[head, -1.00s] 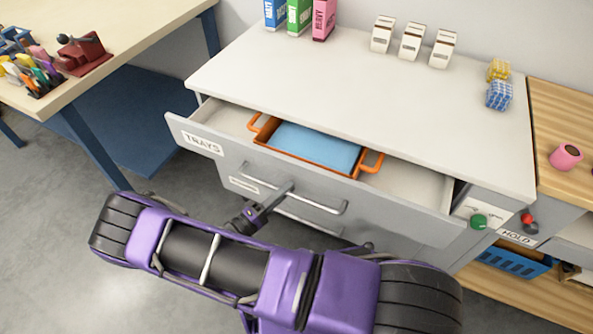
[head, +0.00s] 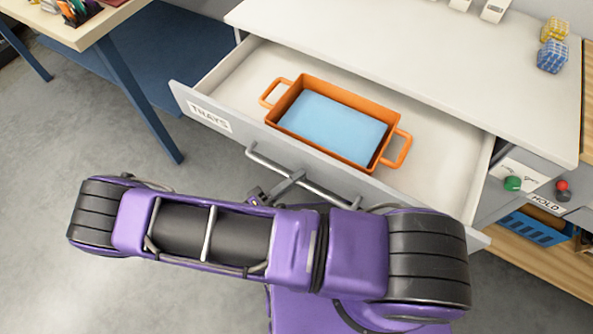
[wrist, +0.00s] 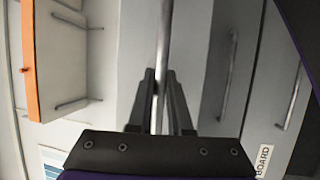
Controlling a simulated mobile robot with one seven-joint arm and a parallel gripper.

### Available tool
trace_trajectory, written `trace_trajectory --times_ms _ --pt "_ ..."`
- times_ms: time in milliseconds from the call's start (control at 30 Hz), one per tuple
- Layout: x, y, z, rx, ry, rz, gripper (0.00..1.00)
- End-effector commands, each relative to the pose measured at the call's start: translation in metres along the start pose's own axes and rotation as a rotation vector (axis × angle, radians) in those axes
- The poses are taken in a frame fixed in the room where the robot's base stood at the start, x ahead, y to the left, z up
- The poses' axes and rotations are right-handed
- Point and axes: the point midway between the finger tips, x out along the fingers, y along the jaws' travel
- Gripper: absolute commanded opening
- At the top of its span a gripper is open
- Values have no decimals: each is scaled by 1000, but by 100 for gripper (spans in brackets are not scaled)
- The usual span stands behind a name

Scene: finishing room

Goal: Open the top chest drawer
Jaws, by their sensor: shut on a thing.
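The top chest drawer (head: 250,142), a grey front labelled TRAYS, stands pulled well out of the chest in the head view. Its bar handle (head: 335,198) runs along the front. My gripper (head: 277,190) is at the handle, partly hidden by my purple arm. In the wrist view my gripper's two dark fingers (wrist: 159,90) are closed around the handle bar (wrist: 163,45). Inside the drawer lies an orange tray (head: 385,105) with two side handles and a light blue bottom.
The white chest top (head: 400,50) holds yellow (head: 555,29) and blue (head: 552,57) checked cubes. A green knob (head: 513,184) and a red knob (head: 562,186) sit right of the drawer. A workbench (head: 85,28) stands left; grey floor is open in front.

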Motion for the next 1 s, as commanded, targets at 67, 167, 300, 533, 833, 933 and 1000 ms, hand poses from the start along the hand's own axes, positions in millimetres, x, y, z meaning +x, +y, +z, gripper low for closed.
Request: trace_trajectory --times_ms 67,167,300,533,833,933,1000 --pt "-2 0 -1 2 3 -2 0" --pt "-2 0 0 2 3 -2 0" --pt "-2 0 -1 2 4 -2 0" --pt "-1 0 0 1 3 -1 46" --pt "-1 0 0 1 1 0 47" --pt "-1 0 0 0 1 0 47" --pt "-1 0 0 0 1 0 47"
